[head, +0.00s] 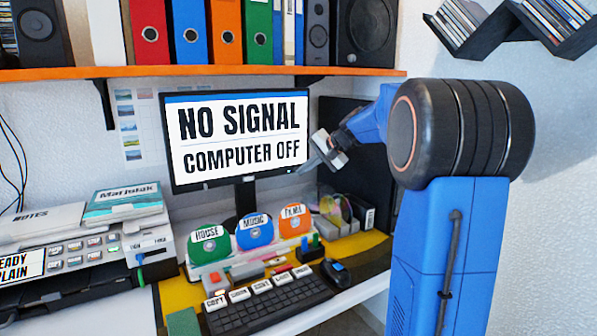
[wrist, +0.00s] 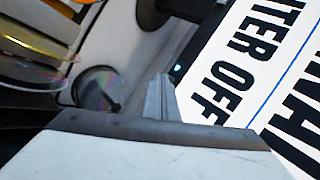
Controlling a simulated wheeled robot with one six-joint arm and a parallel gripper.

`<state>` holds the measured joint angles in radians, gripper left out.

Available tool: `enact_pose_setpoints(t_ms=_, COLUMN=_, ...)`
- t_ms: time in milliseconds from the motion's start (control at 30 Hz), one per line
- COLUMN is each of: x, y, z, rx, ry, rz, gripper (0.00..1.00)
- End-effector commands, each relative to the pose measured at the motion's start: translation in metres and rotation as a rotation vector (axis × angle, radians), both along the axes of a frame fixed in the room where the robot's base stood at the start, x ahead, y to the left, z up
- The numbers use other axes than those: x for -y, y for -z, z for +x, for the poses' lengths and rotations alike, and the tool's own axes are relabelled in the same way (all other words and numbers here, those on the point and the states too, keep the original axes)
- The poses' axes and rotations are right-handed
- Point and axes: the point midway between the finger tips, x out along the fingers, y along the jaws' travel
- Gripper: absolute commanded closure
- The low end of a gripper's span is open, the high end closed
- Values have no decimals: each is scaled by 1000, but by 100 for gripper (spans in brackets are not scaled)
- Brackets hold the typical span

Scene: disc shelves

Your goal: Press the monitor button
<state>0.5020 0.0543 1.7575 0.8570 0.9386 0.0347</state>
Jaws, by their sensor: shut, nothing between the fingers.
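The monitor (head: 238,138) stands on the desk with its screen lit, reading "NO SIGNAL" and "COMPUTER OFF". In the wrist view part of its screen (wrist: 262,60) fills the right side, tilted. A small cyan light (wrist: 177,69) shows on its dark frame near the screen's corner, and I take it to mark the button. In the head view a faint light (head: 291,170) shows at the lower right of the frame. My gripper (head: 309,165) is shut and empty by the lower right corner. In the wrist view its fingertips (wrist: 160,82) look close to the light; contact cannot be told.
Below the monitor, the disc holders (head: 251,232), a keyboard (head: 268,302) and a mouse (head: 336,273) crowd the desk. A dark computer case (head: 340,120) stands behind my gripper. An orange shelf (head: 220,71) with binders and speakers runs above.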

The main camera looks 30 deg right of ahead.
Motion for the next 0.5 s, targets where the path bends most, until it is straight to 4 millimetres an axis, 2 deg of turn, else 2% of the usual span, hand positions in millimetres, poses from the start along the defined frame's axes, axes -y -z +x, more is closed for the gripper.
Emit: enact_pose_setpoints(t_ms=500, x=0, y=0, z=-16, rx=0, ry=-1, rz=0, gripper=100)
